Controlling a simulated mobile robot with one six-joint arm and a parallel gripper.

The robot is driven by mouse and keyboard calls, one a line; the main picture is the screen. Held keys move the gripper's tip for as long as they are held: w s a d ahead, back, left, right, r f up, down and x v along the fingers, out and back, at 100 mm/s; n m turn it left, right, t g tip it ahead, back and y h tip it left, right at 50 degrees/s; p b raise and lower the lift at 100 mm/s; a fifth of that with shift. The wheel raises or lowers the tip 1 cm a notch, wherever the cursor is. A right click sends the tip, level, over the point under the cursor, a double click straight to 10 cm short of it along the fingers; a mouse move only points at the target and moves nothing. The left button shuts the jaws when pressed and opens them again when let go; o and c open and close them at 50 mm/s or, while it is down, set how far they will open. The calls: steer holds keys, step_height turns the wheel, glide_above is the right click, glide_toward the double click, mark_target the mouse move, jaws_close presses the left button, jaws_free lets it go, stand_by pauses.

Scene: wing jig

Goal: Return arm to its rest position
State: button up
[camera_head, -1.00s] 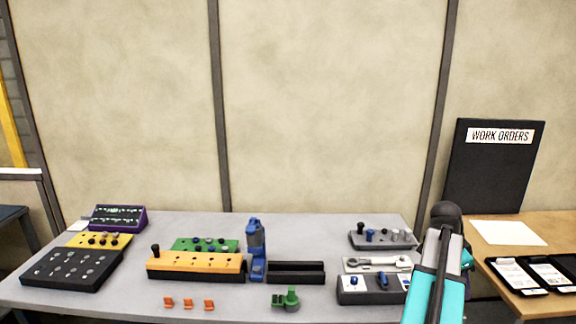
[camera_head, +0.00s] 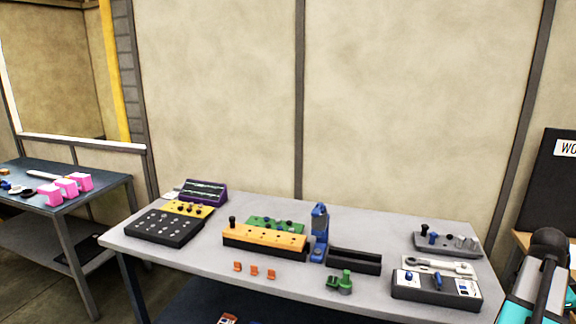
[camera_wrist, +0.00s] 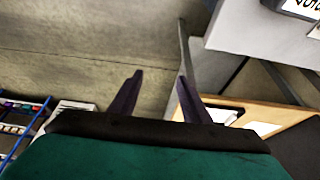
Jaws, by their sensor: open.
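My gripper (camera_wrist: 158,98) shows in the wrist view with two dark fingers spread apart and nothing between them. Beyond the fingers are the grey floor and a table edge. In the head view, part of my arm (camera_head: 540,285), teal, white and black, shows at the lower right corner, in front of the right end of the grey table (camera_head: 225,262). The gripper itself cannot be made out in the head view.
The grey table holds an orange block (camera_head: 264,240), a blue upright tool (camera_head: 319,234), a black tray (camera_head: 354,261), a green part (camera_head: 341,282) and a grey box (camera_head: 436,290). A dark table (camera_head: 75,166) with pink blocks (camera_head: 66,187) stands left. A black board (camera_head: 548,185) stands right.

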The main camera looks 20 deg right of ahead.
steer(key=w+a+f+n+y+b, duration=0.1)
steer(key=w+a+f+n, duration=0.4)
steer(key=w+a+f, duration=0.55)
steer(key=w+a+f+n+y, duration=0.1)
steer(key=w+a+f+n, duration=0.5)
steer(key=a+f, duration=0.75)
steer(key=s+a+f+n+g+y+b, duration=0.1)
steer(key=a+f+n, duration=0.3)
steer(key=a+f, duration=0.7)
steer(key=s+a+f+n+y, duration=0.15)
steer(key=a+f+n, duration=0.25)
steer(key=a+f, duration=0.7)
steer(key=s+a+f+n+g, duration=0.1)
steer(key=s+a+f+n, duration=0.1)
steer(key=s+a, duration=0.4)
steer(key=s+a+f+n+g, duration=0.1)
steer(key=s+a+f+n, duration=0.2)
steer(key=s+a, duration=0.3)
steer(key=a+f, duration=0.1)
steer(key=a, duration=0.2)
steer(key=shift+s+a+f+n+h+b, duration=0.15)
steer(key=shift+s+a+n+h+b, duration=0.15)
steer(key=shift+s+a+h+b, duration=0.1)
steer(key=shift+d, duration=0.1)
